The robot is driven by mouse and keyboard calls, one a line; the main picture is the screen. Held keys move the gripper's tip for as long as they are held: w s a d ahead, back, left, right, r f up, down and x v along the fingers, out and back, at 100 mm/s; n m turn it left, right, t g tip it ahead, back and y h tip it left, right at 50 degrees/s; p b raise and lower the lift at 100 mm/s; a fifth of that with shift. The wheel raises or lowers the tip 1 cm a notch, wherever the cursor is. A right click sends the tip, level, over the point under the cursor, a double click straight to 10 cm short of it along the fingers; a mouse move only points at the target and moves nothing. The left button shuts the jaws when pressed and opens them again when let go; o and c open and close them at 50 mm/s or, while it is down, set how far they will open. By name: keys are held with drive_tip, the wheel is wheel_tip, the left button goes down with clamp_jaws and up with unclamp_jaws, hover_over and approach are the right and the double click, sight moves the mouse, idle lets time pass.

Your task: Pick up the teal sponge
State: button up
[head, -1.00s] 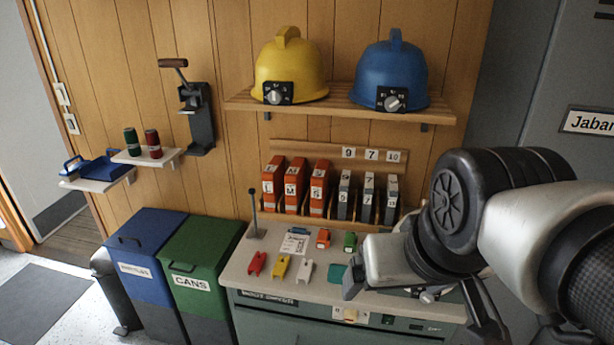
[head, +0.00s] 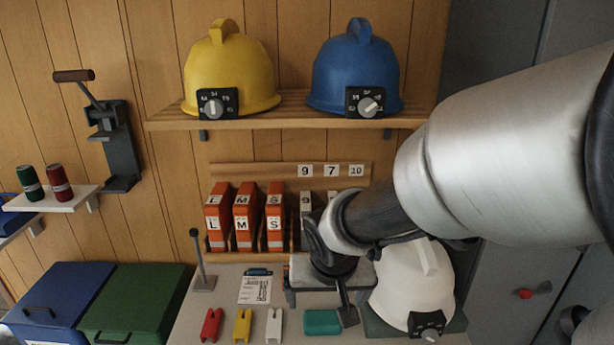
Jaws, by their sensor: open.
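The teal sponge (head: 321,323) lies on the light worktop at the bottom centre of the head view, and its right end meets one finger in the picture. My gripper (head: 319,307) points down at the sponge's back side, with its fingers apart and nothing seen between them. One finger shows left of the sponge and the other at its right end. I cannot tell whether the finger touches it.
Red (head: 211,325), yellow (head: 242,325) and white (head: 274,326) clips lie left of the sponge. A white helmet (head: 408,290) stands close on the right. Orange binders (head: 243,220) stand behind, under a shelf (head: 290,120) with two helmets.

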sight(323, 322)
drive_tip(key=b+x, duration=0.5)
drive_tip(key=x, duration=1)
drive_tip(key=shift+f, duration=0.4)
drive_tip(key=c, duration=1.2)
wheel_tip(323, 322, up, 10)
drive_tip(key=p, duration=0.4)
drive_tip(key=shift+r, duration=0.1)
drive_tip(key=shift+c, duration=0.2)
